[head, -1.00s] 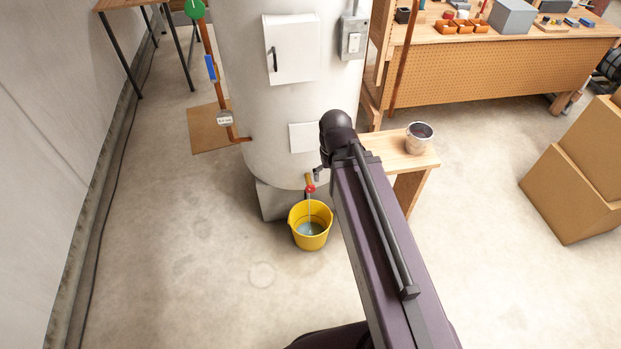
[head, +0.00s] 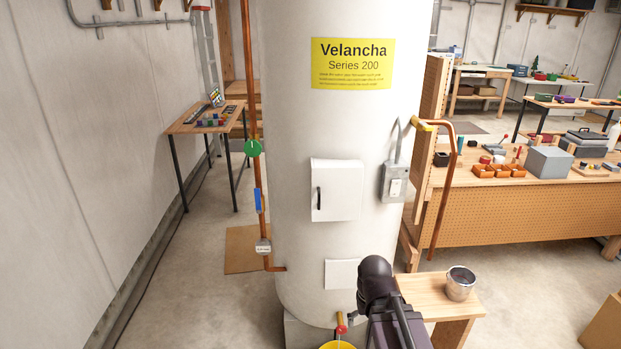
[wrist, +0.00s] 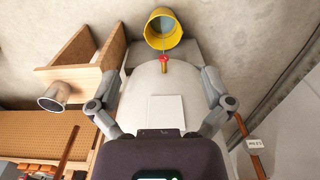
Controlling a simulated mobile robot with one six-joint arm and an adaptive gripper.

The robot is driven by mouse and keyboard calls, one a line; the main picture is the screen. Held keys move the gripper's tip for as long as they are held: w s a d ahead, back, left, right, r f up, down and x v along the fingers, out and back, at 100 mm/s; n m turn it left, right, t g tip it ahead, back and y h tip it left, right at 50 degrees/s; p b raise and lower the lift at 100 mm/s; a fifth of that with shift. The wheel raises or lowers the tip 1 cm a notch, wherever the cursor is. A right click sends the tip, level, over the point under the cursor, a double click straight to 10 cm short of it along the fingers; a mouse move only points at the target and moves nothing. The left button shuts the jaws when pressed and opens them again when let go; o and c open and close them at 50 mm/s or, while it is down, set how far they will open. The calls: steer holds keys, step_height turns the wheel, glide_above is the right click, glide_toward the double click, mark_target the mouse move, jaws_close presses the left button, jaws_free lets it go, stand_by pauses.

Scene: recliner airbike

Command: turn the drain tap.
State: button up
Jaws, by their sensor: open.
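The drain tap is a brass stub with a red handle (head: 341,329), low on the front of the big white tank (head: 305,110). In the wrist view the red handle (wrist: 163,59) shows ahead of my gripper (wrist: 160,75), between the lines of its two fingers. My gripper is open and empty, its fingers spread wide and apart from the tap. In the head view my arm hides most of the gripper. A yellow bucket (wrist: 162,42) holding bluish water is under the tap; only its rim (head: 338,345) shows in the head view.
A small wooden stool (head: 430,290) with a metal cup (head: 460,283) stands right of the tap, close to my arm. Copper pipe (head: 257,180) runs up the tank's left side. A workbench (head: 520,220) stands behind at right. The floor at left is clear.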

stand_by(0.3)
steer(key=t+y+b, duration=0.2)
steer(key=t+b, duration=0.3)
steer(key=b, duration=2.9)
glide_toward(343, 328)
steer(key=shift+d+r, duration=0.1)
steer(key=shift+r, duration=0.7)
steer(key=b+x, duration=0.8)
steer(key=x, duration=0.1)
steer(key=b+x, duration=0.4)
steer(key=shift+s+f+b, duration=0.2)
steer(key=shift+f+b, duration=0.15)
steer(key=shift+f, duration=0.1)
steer(key=c, duration=1.1)
